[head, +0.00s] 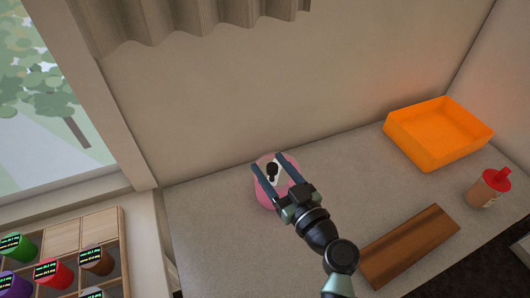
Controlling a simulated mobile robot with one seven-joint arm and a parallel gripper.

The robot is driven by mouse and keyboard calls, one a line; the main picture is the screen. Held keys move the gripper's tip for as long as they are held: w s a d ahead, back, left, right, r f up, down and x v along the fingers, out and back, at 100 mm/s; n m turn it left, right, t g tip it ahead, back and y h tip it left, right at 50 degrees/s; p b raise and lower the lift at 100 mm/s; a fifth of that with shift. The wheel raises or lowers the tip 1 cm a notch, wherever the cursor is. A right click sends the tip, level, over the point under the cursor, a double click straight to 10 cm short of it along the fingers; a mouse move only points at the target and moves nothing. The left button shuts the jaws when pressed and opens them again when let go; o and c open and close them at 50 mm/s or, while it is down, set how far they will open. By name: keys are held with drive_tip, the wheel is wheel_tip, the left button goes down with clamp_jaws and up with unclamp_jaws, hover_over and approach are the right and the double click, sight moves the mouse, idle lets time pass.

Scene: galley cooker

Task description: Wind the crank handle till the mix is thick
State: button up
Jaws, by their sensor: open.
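A pink, round mixing container (263,196) stands on the grey counter near the wall. A black crank knob (272,168) on a pale piece shows at its top. My gripper (267,160) is open, with its two dark fingers reaching over the container, one on each side of the knob. I cannot tell whether the fingers touch the knob. The mix inside is hidden, and my gripper covers part of the container.
An orange tray (407,141) sits at the back right. A bottle with a red cap (487,190) and a wooden board (409,246) lie to the right. A shelf with several coloured cups (55,272) is at the lower left. The counter (207,215) left of the container is clear.

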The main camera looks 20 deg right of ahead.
drive_tip(key=shift+w+a, duration=0.15)
drive_tip(key=shift+w, duration=0.6)
drive_tip(key=shift+w+a, duration=0.1)
drive_tip(key=shift+w, duration=0.6)
clamp_jaws()
